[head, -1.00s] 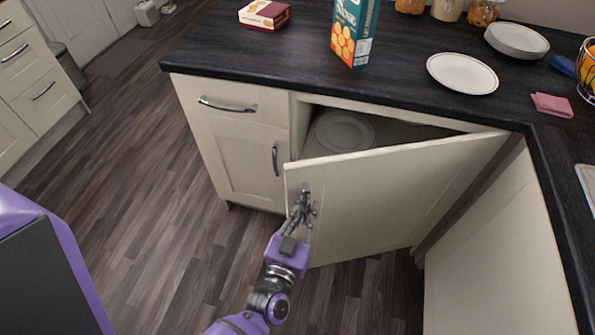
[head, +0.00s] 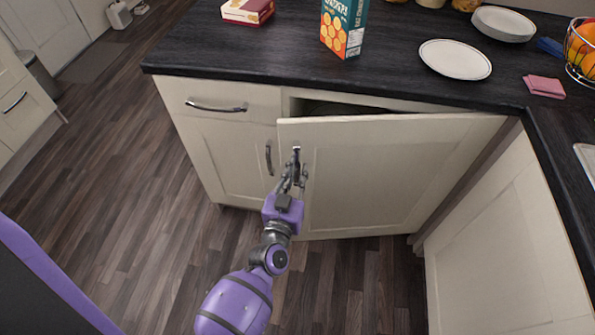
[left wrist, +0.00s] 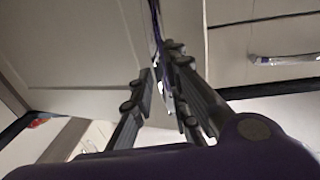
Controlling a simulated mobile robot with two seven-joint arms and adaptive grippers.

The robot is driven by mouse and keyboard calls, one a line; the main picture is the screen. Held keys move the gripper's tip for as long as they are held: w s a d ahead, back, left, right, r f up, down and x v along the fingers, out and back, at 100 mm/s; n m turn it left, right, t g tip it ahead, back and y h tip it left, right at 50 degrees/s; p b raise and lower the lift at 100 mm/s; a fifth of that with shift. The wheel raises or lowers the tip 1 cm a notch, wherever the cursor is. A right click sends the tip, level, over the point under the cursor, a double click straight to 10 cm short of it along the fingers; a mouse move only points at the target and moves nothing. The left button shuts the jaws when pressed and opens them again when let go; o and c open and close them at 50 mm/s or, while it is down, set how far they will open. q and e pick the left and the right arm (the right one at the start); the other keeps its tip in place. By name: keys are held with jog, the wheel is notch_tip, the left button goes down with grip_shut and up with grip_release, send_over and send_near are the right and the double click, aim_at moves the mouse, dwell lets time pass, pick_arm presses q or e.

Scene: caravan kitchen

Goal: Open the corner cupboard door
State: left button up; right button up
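The corner cupboard door (head: 400,170) is cream and hinged on its right side. It stands slightly ajar, with a dark gap (head: 340,108) along its top. Its upright metal handle (head: 297,156) is near the left edge. My left gripper (head: 294,172) is at this handle, its fingers closed around it. In the left wrist view the two dark fingers (left wrist: 165,95) are close together with a shiny strip of the handle (left wrist: 156,22) between them. The fingers hide much of the handle. My right gripper is in neither view.
The neighbouring drawer and door unit (head: 222,130) is just left of the door. A cream panel (head: 505,230) stands at right angles on the right. The dark worktop (head: 390,65) above holds a carton (head: 342,25), a plate (head: 455,59) and a pink cloth (head: 544,86). The wooden floor in front is clear.

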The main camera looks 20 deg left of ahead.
pick_arm(q)
jog(key=shift+s, duration=0.1)
jog(key=s+d+p, duration=0.1)
jog(key=s, duration=0.7)
jog(key=shift+s+d, duration=0.25)
jog(key=shift+s, duration=0.1)
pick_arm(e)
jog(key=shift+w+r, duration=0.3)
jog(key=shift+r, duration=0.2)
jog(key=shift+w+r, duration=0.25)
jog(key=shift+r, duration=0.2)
pick_arm(q)
jog(key=shift+p, duration=0.3)
